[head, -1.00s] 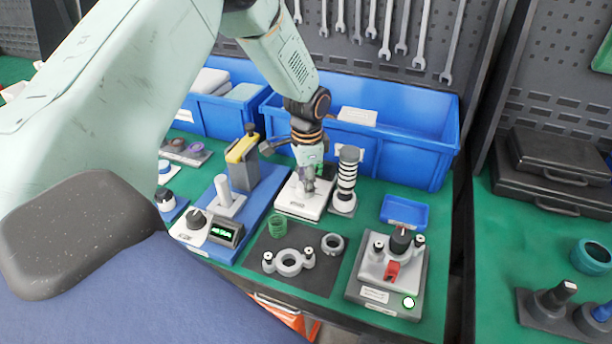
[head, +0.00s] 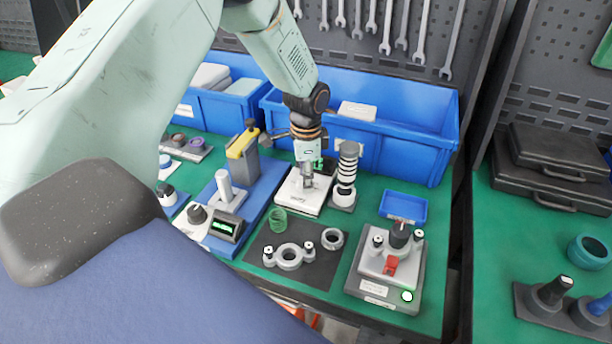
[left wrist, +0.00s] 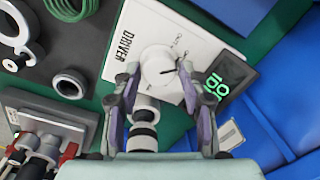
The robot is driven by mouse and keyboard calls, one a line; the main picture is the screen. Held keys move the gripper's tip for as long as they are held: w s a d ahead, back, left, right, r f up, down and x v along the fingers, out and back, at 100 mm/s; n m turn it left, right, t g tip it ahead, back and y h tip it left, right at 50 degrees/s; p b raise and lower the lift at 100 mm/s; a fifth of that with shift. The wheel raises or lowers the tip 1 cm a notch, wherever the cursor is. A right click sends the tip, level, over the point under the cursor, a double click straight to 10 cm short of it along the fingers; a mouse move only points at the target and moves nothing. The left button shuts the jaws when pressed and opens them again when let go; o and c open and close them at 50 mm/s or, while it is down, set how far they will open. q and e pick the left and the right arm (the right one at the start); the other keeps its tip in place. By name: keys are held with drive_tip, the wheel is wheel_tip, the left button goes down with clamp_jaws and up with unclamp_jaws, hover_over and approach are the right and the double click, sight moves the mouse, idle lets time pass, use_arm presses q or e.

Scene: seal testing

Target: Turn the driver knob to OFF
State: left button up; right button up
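The driver unit is a white box (left wrist: 124,45) with the word DRIVER on it; it also shows in the head view (head: 298,205). Its round white knob (left wrist: 158,66) has a dark pointer line and small marks beside it, too small to read surely. A dark panel with green glowing digits (left wrist: 218,80) sits beside the knob. My left gripper (left wrist: 160,78) has its two fingers apart, one on each side of the knob. I cannot tell whether they touch it. In the head view my left gripper (head: 306,184) points down over the box and hides the knob. My right gripper is not in view.
A black-and-white ringed post (head: 347,172) stands close right of the driver. A blue base (head: 262,193) with a yellow-topped clamp is on the left. A dark mat (head: 300,275) with rings lies in front. Blue bins (head: 412,150) stand behind. A grey fixture (head: 390,270) is front right.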

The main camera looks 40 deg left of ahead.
use_arm(q)
drive_tip(key=shift+o, duration=1)
wheel_tip(320, 180, up, 12)
drive_tip(key=shift+s+d, duration=0.2)
